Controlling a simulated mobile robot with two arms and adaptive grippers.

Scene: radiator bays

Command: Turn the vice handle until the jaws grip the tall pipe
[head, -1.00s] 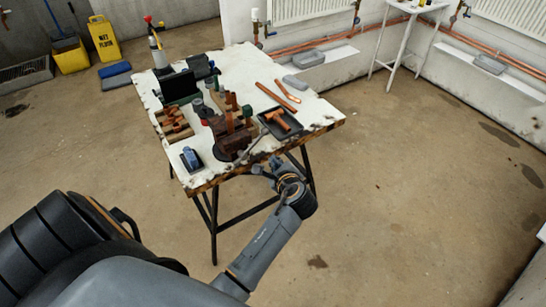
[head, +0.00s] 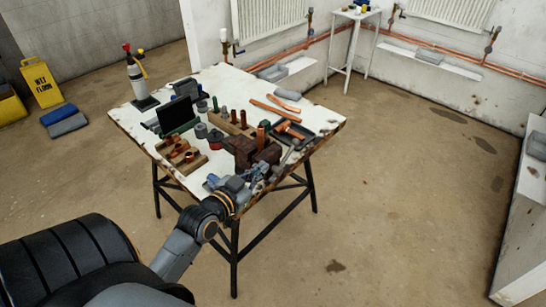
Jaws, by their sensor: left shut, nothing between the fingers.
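The rusty brown vice (head: 243,150) is fixed at the near edge of the workbench. A tall copper pipe (head: 261,137) stands upright at its jaws; whether the jaws touch it is too small to tell. The grey vice handle (head: 288,157) shows as a slanted bar at the vice's front right. My left gripper (head: 259,174) is shut and empty just in front of the vice, close to the handle's lower end; I cannot tell if they touch. It hides part of the vice's front. My right gripper is out of view.
The white workbench (head: 220,85) holds a wooden block of copper fittings (head: 181,156), a dark tray (head: 300,130), loose copper pipes (head: 275,108) and a spray bottle (head: 136,78). A yellow wet-floor sign (head: 41,84) stands at left. The floor at right is clear.

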